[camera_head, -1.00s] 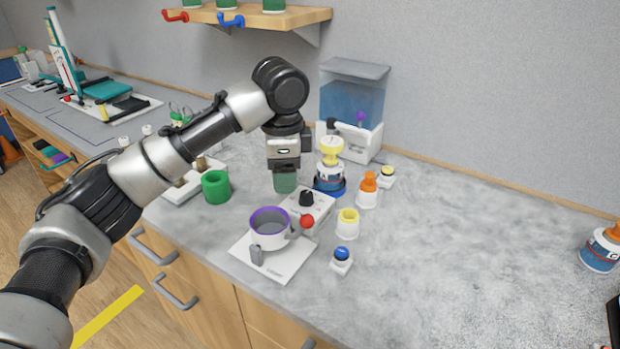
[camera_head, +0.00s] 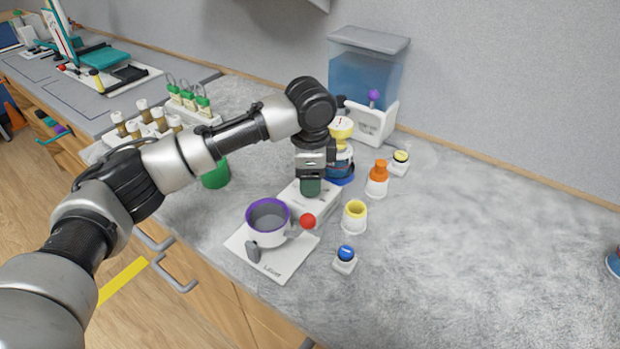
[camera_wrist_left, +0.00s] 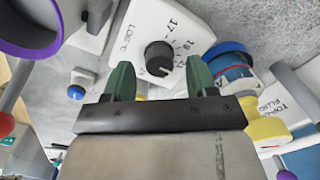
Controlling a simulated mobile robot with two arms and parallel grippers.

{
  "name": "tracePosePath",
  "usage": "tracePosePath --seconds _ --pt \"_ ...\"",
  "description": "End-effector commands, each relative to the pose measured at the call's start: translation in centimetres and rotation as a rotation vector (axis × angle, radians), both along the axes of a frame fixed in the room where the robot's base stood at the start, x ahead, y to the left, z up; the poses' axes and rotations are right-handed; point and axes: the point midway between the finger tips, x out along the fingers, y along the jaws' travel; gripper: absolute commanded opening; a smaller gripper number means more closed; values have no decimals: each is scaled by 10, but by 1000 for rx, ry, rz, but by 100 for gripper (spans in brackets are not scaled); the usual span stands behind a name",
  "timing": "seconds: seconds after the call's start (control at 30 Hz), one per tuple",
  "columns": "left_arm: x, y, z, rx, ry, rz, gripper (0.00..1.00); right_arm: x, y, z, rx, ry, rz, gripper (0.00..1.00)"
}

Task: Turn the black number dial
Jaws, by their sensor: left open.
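The black number dial (camera_wrist_left: 159,57) sits on a white panel (camera_wrist_left: 165,25) with printed numbers around it in the left wrist view. My left gripper (camera_wrist_left: 160,78) is open, with its two green fingers on either side of the dial in that picture. Whether the fingers touch the dial cannot be told. In the head view my left gripper (camera_head: 310,188) points down over the white dial unit (camera_head: 322,206) and hides the dial. My right gripper is not in view.
A purple-rimmed pot (camera_head: 268,222) on a white base stands in front of the unit, with a red ball (camera_head: 308,221) close by. A yellow-rimmed cup (camera_head: 354,216), an orange-topped bottle (camera_head: 377,179) and a blue button (camera_head: 346,254) stand to the right.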

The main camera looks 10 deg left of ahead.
Motion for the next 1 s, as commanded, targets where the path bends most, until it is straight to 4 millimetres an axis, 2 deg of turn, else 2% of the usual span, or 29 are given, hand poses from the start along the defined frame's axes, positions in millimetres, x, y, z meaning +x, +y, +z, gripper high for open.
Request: tracePosePath --seconds 0.17,0.47,0.7,0.8,0.9,1.0 --pt "1 0 -14 0 -1 0 57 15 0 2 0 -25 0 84" --pt "1 0 -16 1 -2 -1 57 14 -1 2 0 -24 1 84" --pt "1 0 -16 0 -1 -1 20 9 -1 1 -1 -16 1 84" --pt "1 0 -16 0 -2 -1 8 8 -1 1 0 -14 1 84" --pt "1 0 -14 0 -1 6 8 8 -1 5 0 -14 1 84" --pt "0 0 -10 -1 1 33 8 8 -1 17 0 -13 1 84"
